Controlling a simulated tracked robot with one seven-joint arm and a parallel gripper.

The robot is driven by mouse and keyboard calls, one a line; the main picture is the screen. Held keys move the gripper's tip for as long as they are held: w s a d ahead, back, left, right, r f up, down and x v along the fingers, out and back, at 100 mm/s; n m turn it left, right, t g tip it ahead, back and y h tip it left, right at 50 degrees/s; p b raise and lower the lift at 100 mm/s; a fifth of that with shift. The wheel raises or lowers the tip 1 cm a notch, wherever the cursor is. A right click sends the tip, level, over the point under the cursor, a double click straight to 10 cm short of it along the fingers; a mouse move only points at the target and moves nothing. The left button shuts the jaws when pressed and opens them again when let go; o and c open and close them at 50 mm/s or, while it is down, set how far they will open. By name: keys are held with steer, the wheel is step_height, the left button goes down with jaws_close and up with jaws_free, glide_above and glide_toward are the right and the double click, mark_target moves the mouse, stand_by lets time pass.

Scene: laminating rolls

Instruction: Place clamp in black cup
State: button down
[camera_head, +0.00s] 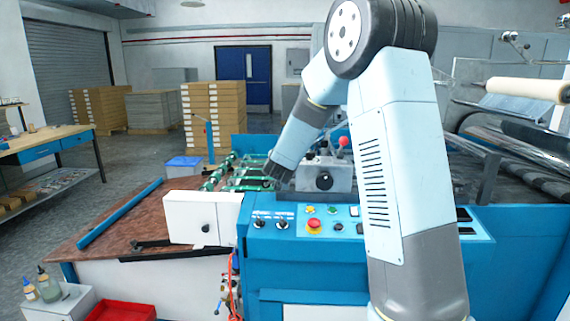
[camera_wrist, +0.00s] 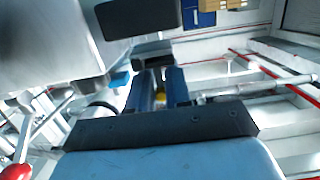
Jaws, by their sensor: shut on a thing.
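My gripper (camera_head: 276,172) is shut in front of the grey machine unit, above the blue machine's far edge. In the wrist view its dark jaw parts (camera_wrist: 153,52) show near the top centre. The clamp is in the jaws, but its shape is too small and dark to make out in either view. I cannot pick out the black cup in either view.
A grey machine unit (camera_head: 338,172) with a red-knobbed lever stands right beside my gripper. The blue control panel (camera_head: 330,222) with buttons lies in front. A brown table (camera_head: 120,222) with a blue bar is at left. A red tray (camera_head: 122,311) is at lower left.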

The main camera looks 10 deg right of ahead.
step_height(320, 180, down, 3)
stand_by(0.3)
steer(key=c, duration=1.3)
jaws_free()
steer(key=shift+c, duration=0.2)
